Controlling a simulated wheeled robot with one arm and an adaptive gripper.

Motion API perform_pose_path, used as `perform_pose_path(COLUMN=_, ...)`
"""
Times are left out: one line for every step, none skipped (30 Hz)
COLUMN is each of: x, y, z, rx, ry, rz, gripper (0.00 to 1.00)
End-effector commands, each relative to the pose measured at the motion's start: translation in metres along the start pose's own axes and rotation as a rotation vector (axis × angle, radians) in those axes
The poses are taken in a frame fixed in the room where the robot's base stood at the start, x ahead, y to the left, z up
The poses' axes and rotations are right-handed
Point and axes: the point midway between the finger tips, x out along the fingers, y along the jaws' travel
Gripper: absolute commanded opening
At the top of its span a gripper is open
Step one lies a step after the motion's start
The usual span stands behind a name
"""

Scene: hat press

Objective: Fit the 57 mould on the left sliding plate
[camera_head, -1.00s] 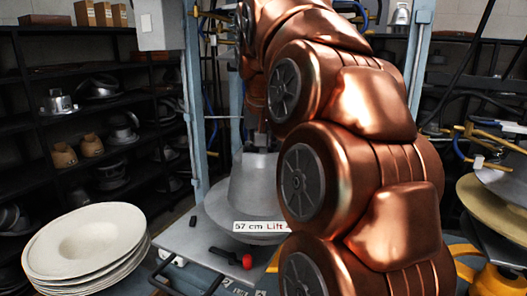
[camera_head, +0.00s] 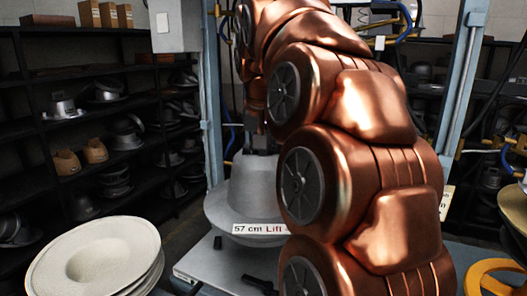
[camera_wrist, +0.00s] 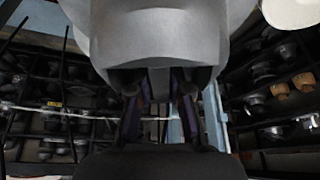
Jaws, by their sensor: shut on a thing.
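The grey metal 57 mould (camera_head: 247,185) has a tall crown, a wide brim and a label reading "57 cm Lift". My gripper (camera_head: 262,148) is shut on the top of its crown, and my arm covers its right side. In the wrist view the mould (camera_wrist: 165,35) fills the top middle, with my gripper's fingers (camera_wrist: 160,82) against it. The grey sliding plate (camera_head: 200,262) lies below the mould in the head view. The mould appears raised above it, but I cannot tell the exact gap.
A stack of cream dished discs (camera_head: 95,255) stands at the front left. A black handle (camera_head: 258,284) lies by the plate's front. A blue-grey post (camera_head: 211,90) rises behind the mould. Dark shelves of moulds (camera_head: 60,165) line the left, and yellow parts (camera_head: 495,272) stand at right.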

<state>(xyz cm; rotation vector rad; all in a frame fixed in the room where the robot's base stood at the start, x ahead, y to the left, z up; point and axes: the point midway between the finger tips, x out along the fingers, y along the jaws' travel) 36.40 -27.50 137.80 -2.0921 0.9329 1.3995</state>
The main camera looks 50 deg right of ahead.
Motion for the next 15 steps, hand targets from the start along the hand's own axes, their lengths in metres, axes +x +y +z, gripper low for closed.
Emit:
perform_pose_path(x=-0.0015, y=0.0004, z=-0.0009, rx=0.001, ry=0.004, rz=0.0, gripper=0.0)
perform_pose_path(x=-0.0015, y=0.0004, z=-0.0009, rx=0.001, ry=0.004, rz=0.0, gripper=0.0)
perform_pose_path(x=-0.0015, y=0.0006, z=-0.0009, rx=0.001, ry=0.004, rz=0.0, gripper=0.0)
perform_pose_path(x=-0.0015, y=0.0007, z=-0.001, rx=0.002, ry=0.005, rz=0.0, gripper=0.0)
perform_pose_path(x=-0.0015, y=0.0008, z=-0.001, rx=0.002, ry=0.005, rz=0.0, gripper=0.0)
perform_pose_path(x=-0.0013, y=0.0009, z=-0.001, rx=0.002, ry=0.005, rz=0.0, gripper=0.0)
perform_pose_path(x=-0.0012, y=0.001, z=-0.0009, rx=0.002, ry=0.005, rz=0.0, gripper=0.0)
perform_pose_path(x=-0.0009, y=0.0014, z=-0.0009, rx=0.003, ry=0.005, rz=0.0, gripper=0.0)
perform_pose_path(x=-0.0005, y=0.0015, z=-0.0007, rx=0.003, ry=0.004, rz=0.001, gripper=0.0)
perform_pose_path(x=-0.0001, y=0.0016, z=-0.0006, rx=0.003, ry=0.004, rz=0.001, gripper=0.0)
perform_pose_path(x=0.0004, y=0.0016, z=-0.0003, rx=0.003, ry=0.004, rz=0.001, gripper=0.0)
perform_pose_path(x=0.0011, y=0.0015, z=0.0, rx=0.003, ry=0.004, rz=0.001, gripper=0.0)
perform_pose_path(x=0.0018, y=0.0015, z=0.0003, rx=0.003, ry=0.004, rz=0.001, gripper=0.0)
perform_pose_path(x=0.0026, y=0.0015, z=0.0007, rx=0.003, ry=0.004, rz=0.001, gripper=0.0)
perform_pose_path(x=0.0037, y=0.0015, z=0.0013, rx=0.003, ry=0.004, rz=0.001, gripper=0.0)
